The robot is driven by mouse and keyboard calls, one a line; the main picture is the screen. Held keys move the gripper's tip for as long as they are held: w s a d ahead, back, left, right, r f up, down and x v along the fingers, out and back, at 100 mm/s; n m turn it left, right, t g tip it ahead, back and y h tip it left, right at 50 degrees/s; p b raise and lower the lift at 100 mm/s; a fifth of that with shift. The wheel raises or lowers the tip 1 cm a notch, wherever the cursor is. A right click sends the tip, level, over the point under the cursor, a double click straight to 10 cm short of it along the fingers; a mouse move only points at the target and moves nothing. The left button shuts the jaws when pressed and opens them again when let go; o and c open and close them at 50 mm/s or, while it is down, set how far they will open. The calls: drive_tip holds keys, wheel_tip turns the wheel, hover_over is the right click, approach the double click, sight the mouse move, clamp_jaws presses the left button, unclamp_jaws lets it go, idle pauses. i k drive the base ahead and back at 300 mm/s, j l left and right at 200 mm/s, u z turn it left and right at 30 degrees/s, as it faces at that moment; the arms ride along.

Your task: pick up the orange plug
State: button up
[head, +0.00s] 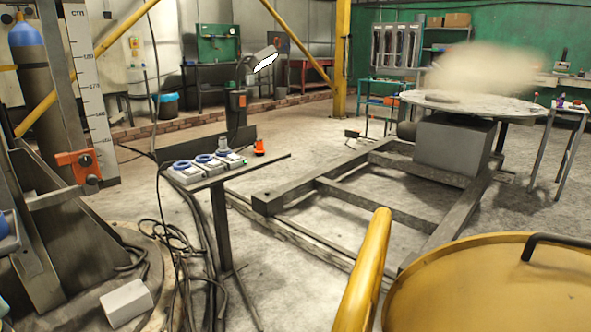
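The orange plug (259,148) is small, with a dark base, and seems to stand upright on the narrow shelf (264,163) of a thin stand. A small pale, glassy-looking piece (223,146) is near the back of the row. My gripper is not in view, and nothing is seen touching the plug.
A grey column with an orange clamp (78,165) stands at left. Loose cables (175,245) and a white block (126,303) lie below. A grey steel frame (330,190) is behind the shelf. A yellow rail (366,270) and round yellow top (490,290) fill the lower right.

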sight(260, 153)
drive_tip(key=i+j, duration=0.15)
drive_tip(key=j, duration=0.2)
drive_tip(key=i+j+z, duration=0.15)
drive_tip(key=j, duration=0.25)
drive_tip(key=i+j, duration=0.1)
drive_tip(key=j, duration=0.25)
drive_tip(key=i+j+z, duration=0.15)
drive_tip(key=i+j, duration=0.6)
drive_tip(key=i+u, duration=0.2)
drive_tip(key=i, duration=0.5)
